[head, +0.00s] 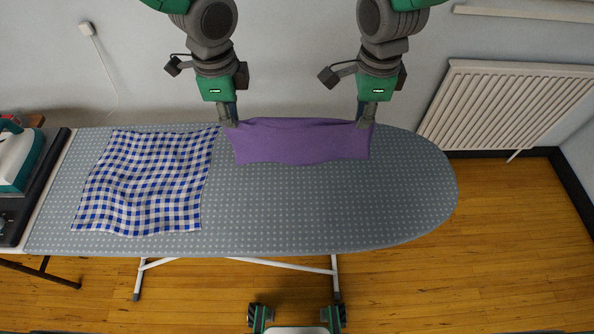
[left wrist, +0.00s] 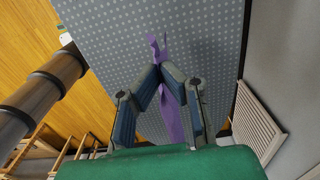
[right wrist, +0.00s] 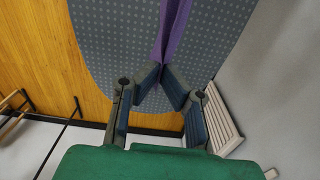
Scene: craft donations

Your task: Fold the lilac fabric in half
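The lilac fabric (head: 300,145) is a wide, shallow purple strip near the far edge of the grey dotted ironing board. Its far edge is stretched between my grippers and its near edge lies toward the middle of the board. My left gripper (head: 230,123) is at the far left corner, its fingertips pinched on the cloth in the left wrist view (left wrist: 160,68). My right gripper (head: 366,123) is at the far right corner, its fingertips closed on the cloth in the right wrist view (right wrist: 162,72). I cannot tell how many layers the cloth has.
A blue and white checked cloth (head: 148,182) lies on the ironing board (head: 300,215), left of the lilac fabric. An iron (head: 14,158) stands at the far left. The board's front and rounded right end are clear. A radiator (head: 510,105) is on the right wall.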

